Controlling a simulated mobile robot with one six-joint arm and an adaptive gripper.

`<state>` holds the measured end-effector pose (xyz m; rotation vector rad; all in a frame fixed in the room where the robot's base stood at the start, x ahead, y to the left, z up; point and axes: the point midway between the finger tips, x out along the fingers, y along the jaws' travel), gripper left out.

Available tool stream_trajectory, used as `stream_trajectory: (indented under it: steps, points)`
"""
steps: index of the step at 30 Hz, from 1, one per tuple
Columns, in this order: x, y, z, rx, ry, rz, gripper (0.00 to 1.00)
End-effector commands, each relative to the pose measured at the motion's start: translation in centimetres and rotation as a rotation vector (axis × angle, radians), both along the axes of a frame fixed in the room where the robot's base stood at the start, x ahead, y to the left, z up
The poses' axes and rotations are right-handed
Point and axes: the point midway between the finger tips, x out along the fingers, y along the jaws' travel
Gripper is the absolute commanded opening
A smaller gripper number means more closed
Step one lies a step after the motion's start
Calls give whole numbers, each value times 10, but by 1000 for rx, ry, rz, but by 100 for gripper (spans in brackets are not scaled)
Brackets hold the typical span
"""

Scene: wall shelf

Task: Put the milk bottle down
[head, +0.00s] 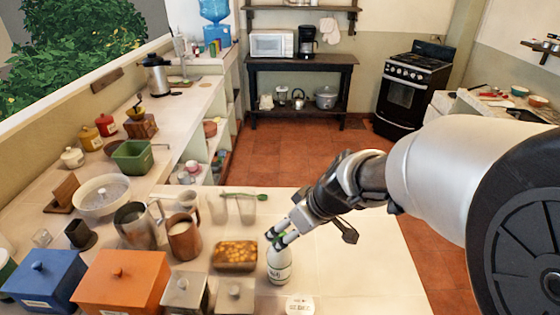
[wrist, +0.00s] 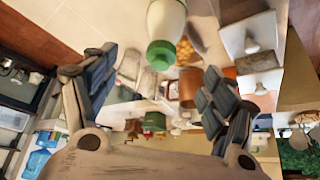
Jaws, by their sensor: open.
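The milk bottle (head: 279,266) is white with dark lettering and a green cap. It stands upright on the pale tiled counter (head: 350,265), right of a dish of orange-brown food (head: 235,255). In the wrist view the bottle (wrist: 165,22) shows at the top, its green cap (wrist: 161,54) pointing toward my gripper. My gripper (head: 278,238) is at the bottle's top in the head view, its fingers near the cap. In the wrist view the fingers (wrist: 155,80) are wide apart, with a gap between each of them and the cap. The bottle's base is hidden in the wrist view.
Left of the bottle stand lidded canisters (head: 184,293), an orange box (head: 120,282), a blue box (head: 45,282), a brown mug (head: 184,236) and clear glasses (head: 246,208). A round white labelled item (head: 299,304) is at the front edge. The counter to the right is clear.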

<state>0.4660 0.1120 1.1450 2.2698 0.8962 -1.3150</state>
Motion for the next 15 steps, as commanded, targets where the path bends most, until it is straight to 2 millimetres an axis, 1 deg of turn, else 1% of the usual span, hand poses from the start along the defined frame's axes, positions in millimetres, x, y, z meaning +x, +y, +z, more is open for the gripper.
stream_trajectory:
  steps: [1,6,9,15]
  points:
    - [4,5,-14,-1,4,2,78]
    - [16,16,-44,-1,3,2,78]
    - [22,21,-55,0,1,0,78]
    - [26,25,-65,0,1,0,78]
